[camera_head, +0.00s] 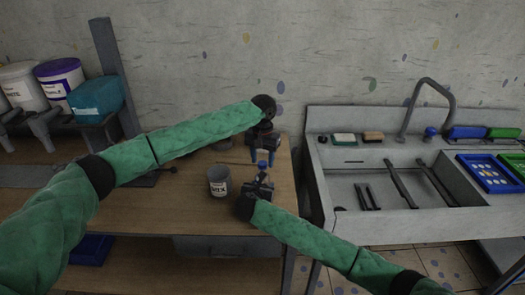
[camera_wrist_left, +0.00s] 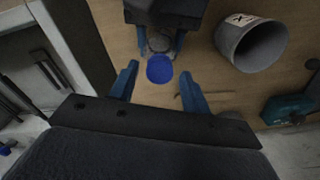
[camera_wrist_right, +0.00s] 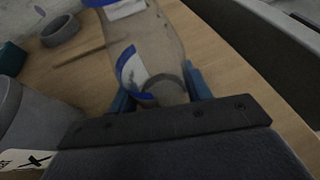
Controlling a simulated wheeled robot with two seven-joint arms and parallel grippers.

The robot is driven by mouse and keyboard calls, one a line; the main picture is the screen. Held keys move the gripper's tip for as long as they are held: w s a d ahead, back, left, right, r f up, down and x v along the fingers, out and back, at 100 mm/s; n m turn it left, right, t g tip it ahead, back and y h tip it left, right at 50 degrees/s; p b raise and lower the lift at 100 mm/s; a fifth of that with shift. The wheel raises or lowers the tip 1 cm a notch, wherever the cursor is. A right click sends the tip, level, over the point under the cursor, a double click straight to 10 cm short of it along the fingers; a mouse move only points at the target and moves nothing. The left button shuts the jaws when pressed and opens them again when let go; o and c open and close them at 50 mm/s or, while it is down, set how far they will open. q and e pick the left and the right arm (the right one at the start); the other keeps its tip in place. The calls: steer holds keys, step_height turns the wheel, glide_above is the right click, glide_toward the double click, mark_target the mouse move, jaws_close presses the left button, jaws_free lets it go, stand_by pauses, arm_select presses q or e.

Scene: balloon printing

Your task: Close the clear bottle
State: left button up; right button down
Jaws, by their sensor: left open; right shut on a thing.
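The clear bottle (camera_wrist_right: 160,45) with a blue and white label stands between the fingers of my right gripper (camera_wrist_right: 163,90), which is shut on it. In the head view my right gripper (camera_head: 260,182) is near the table's right side. A round blue cap (camera_wrist_left: 160,69) shows at the bottle's top, also seen in the head view (camera_head: 262,164). I cannot tell whether it is seated tight. My left gripper (camera_wrist_left: 158,82) is open, pointing down over the cap, its fingers on either side and apart from it. In the head view my left gripper (camera_head: 262,156) is just behind the cap.
A grey cup (camera_head: 219,182) with a label stands left of the bottle on the wooden table (camera_head: 165,205). A thin stick (camera_wrist_right: 80,55) and a grey ring (camera_wrist_right: 60,30) lie nearby. A sink (camera_head: 345,190) is to the right. Shelved tubs (camera_head: 60,80) are at left.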

arm_select(q)
steer(key=shift+f, duration=0.4)
steer(key=c, duration=1)
steer(key=m, duration=0.5)
steer(key=o, duration=1.1)
